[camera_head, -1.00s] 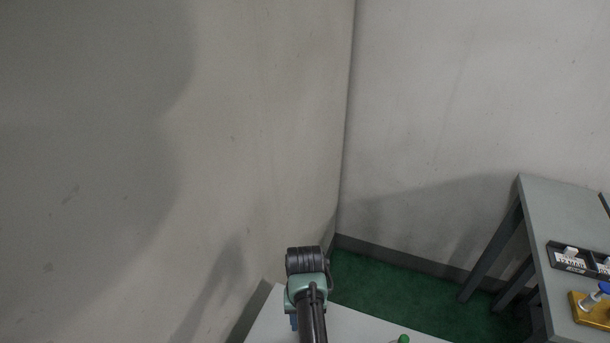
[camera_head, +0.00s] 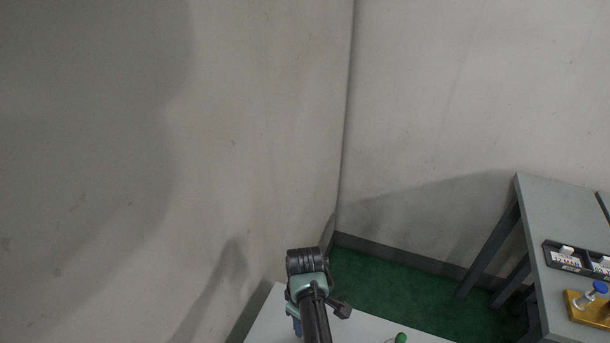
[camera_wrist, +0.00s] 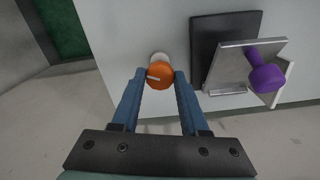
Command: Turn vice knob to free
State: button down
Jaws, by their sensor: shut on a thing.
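In the wrist view, an orange knob (camera_wrist: 159,76) with a pale line across its face stands on a whitish base. My gripper (camera_wrist: 159,78) has its two blue fingers on either side of the knob and is shut on it. In the head view my gripper is mostly hidden behind my own dark and green arm links; only a little blue shows. No part that I can clearly tell as vice jaws is visible near the orange knob.
A dark plate, a metal plate and a purple knob (camera_wrist: 267,78) stand close right of my gripper. A green knob (camera_head: 401,338) shows at the bottom. At right, a grey table (camera_head: 555,215) bears a black tray (camera_head: 570,268) and a blue-topped part on a yellow base (camera_head: 588,312).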

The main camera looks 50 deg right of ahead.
jog(key=n, duration=0.4)
jog(key=shift+w+d+r+n, duration=0.1)
jog(key=shift+n, duration=0.2)
dwell(0.3)
jog(key=shift+c, duration=2.1)
grip_release()
notch_tip(320, 180, up, 13)
jog(key=b, duration=0.1)
jog(key=shift+b, duration=0.3)
